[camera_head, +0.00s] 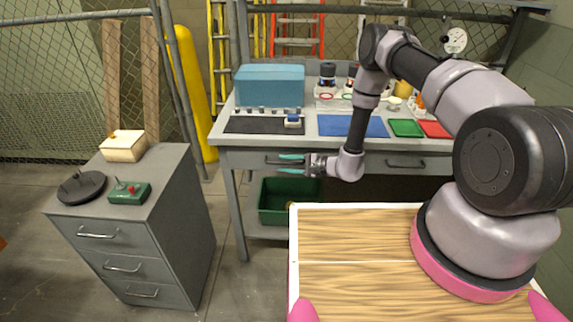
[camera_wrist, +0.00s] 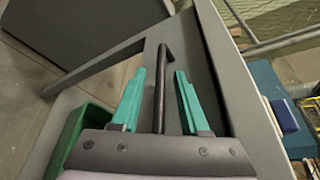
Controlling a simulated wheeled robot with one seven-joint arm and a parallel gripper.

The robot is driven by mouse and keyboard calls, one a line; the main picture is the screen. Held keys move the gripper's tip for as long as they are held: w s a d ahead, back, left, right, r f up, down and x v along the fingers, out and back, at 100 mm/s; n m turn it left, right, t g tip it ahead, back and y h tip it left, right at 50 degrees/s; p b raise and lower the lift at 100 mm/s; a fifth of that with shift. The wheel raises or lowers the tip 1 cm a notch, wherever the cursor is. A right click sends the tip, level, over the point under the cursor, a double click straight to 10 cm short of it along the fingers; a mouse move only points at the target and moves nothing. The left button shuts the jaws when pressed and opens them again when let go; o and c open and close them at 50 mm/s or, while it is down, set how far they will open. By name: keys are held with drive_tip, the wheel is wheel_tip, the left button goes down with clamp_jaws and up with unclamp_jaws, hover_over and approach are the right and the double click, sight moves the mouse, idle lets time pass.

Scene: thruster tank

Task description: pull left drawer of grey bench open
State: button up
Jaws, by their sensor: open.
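The grey bench (camera_head: 215,137) stands ahead of me, with its left drawer (camera_head: 243,160) under the left part of the top. The drawer front looks flush with the bench. My gripper (camera_head: 279,164) is open at this drawer, with one teal finger above the other in the head view. In the wrist view, the drawer's dark bar handle (camera_wrist: 159,100) runs between the two teal fingers of my gripper (camera_wrist: 160,74), with a gap on each side. The fingers partly cover the handle in the head view.
The bench's right drawer has its own handle (camera_head: 405,163). A green crate (camera_head: 272,214) sits below the left drawer. A grey cabinet (camera_head: 190,225) stands at left. A blue toolbox (camera_head: 270,86) and coloured mats are on the bench. Open floor lies between cabinet and bench.

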clamp_jaws()
idle(1.4)
